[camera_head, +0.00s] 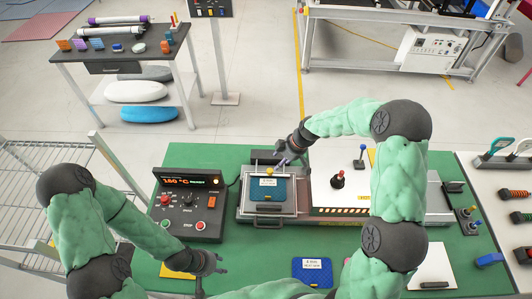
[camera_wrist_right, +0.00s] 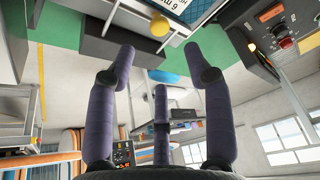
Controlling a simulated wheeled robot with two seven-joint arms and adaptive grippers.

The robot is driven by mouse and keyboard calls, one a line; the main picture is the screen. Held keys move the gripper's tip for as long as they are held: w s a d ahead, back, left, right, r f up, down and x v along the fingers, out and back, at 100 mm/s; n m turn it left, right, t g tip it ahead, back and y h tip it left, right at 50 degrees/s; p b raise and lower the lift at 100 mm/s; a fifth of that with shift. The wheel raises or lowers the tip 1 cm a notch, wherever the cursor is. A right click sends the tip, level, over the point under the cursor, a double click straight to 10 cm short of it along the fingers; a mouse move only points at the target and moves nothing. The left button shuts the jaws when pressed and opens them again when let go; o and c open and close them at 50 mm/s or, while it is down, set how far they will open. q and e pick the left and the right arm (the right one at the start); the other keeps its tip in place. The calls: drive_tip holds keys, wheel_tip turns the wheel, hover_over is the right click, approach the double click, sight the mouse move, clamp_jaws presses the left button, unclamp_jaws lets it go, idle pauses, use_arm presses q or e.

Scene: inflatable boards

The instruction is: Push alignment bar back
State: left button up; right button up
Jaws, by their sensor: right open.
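The alignment bar appears to be the metal strip with a yellow knob (camera_head: 269,171) at the back of the metal fixture (camera_head: 246,210). The knob also shows at the top of the right wrist view (camera_wrist_right: 160,24). A blue board (camera_head: 265,194) with a white label lies in the fixture, in front of the knob. My right gripper (camera_head: 280,163) is open and empty, just behind and right of the knob; its spread purple fingers show in the right wrist view (camera_wrist_right: 160,62). My left gripper (camera_head: 218,266) is low at the front; its finger opening is unclear.
A control box (camera_head: 188,225) with a red display stands left of the fixture. A white plate with a red-knobbed post (camera_head: 338,180) is to the right. Another blue board (camera_head: 312,268) lies on the green mat in front. A dark block (camera_head: 264,156) sits behind the fixture.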

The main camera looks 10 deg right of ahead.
sight(270, 171)
drive_tip(key=x, duration=1)
drive_tip(key=shift+w+p, duration=0.25)
drive_tip(key=shift+p, duration=0.1)
clamp_jaws()
